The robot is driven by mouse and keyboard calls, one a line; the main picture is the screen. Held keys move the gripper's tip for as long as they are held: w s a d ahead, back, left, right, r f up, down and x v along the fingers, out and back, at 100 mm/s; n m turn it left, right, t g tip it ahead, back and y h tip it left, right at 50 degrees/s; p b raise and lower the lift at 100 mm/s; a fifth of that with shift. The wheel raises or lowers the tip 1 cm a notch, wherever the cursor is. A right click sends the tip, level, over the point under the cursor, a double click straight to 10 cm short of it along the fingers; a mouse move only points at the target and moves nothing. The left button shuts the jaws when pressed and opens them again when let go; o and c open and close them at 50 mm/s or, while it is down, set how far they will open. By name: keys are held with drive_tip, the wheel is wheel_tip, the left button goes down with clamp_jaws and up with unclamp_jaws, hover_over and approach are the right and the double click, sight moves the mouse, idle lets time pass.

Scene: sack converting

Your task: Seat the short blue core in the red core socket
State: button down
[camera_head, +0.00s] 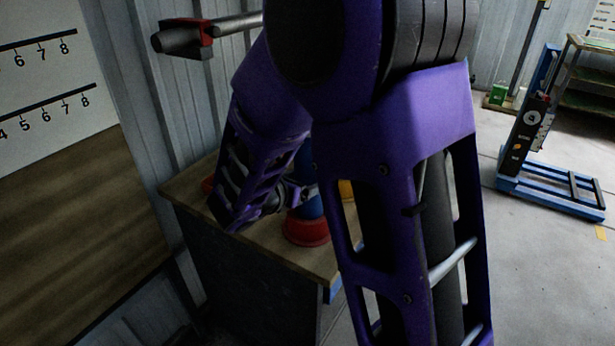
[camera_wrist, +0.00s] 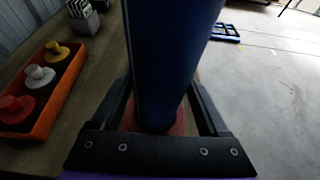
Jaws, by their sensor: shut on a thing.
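The short blue core (camera_wrist: 170,55) stands roughly upright between the two black fingers of my gripper (camera_wrist: 160,95), which is shut on it. The red core socket (camera_head: 306,231) is on the bench top, and its red also shows around the core's near end in the wrist view (camera_wrist: 182,124). In the head view the blue core (camera_head: 309,205) shows directly above the socket, partly hidden by my purple arm. I cannot tell whether its end is inside the socket or just above it. The fingertips are hidden in the head view.
An orange tray (camera_wrist: 57,101) left of the core holds red, white and yellow flanged plugs. A grey box (camera_wrist: 87,24) stands beyond it. The bench's wooden top (camera_head: 188,187) meets a corrugated wall. A blue-framed stand (camera_head: 550,185) is on the floor at right.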

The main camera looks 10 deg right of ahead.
drive_tip(key=shift+f, duration=0.2)
unclamp_jaws()
drive_tip(key=shift+f, duration=0.1)
drive_tip(key=p+v, duration=0.2)
drive_tip(key=v, duration=1.5)
drive_tip(key=shift+p, duration=0.3)
drive_tip(key=shift+a+r, duration=0.15)
drive_tip(key=shift+r, duration=0.1)
